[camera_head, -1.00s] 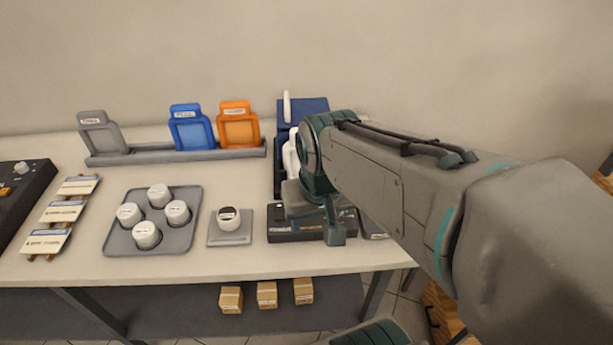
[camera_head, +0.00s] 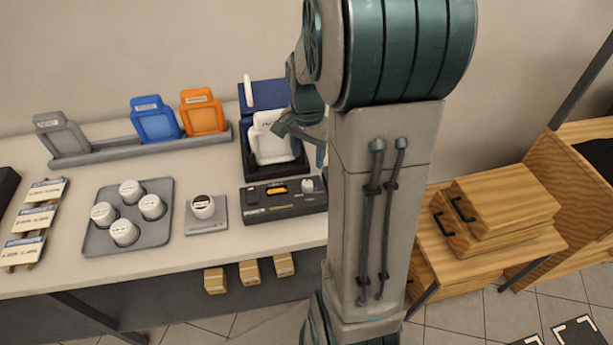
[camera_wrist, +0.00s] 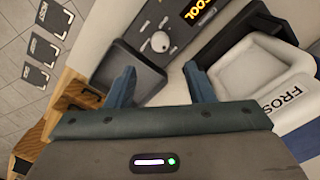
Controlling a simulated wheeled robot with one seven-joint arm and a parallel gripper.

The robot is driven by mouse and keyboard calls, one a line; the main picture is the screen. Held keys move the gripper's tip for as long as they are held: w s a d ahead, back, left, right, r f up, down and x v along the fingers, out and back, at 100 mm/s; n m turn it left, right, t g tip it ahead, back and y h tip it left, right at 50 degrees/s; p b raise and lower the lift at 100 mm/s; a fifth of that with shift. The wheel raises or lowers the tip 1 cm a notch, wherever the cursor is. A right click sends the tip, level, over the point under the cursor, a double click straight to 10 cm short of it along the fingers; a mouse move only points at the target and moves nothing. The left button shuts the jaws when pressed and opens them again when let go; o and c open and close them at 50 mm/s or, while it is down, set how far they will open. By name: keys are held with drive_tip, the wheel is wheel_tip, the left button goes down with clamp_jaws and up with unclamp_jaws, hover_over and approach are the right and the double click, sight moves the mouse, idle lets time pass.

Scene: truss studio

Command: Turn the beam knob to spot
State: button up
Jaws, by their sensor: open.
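The beam knob (camera_head: 307,185) is a small white knob at the right end of a dark control box (camera_head: 284,208) on the table. The box has a lit yellow display (camera_head: 277,189). In the wrist view the knob (camera_wrist: 160,42) is round and white with a pointer, and the display (camera_wrist: 200,10) reads "COOL". The knob's setting marks are too small to read. My gripper (camera_head: 303,140) is open and empty, above the table near the white frame behind the box. In the wrist view its two blue fingers (camera_wrist: 161,84) are apart, with the knob beyond the gap, untouched.
A white frame (camera_head: 270,140) labelled "FROST" stands in a dark holder behind the box. Grey, blue (camera_head: 155,120) and orange (camera_head: 203,112) frames stand in a rack. A grey tray (camera_head: 160,236) holds several white pots. Wooden drawers (camera_head: 500,210) stand at right.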

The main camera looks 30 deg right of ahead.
sight(307, 183)
wheel_tip(307, 183, down, 10)
drive_tip(key=shift+r+p, duration=0.1)
drive_tip(key=shift+p, duration=0.25)
drive_tip(key=c, duration=1)
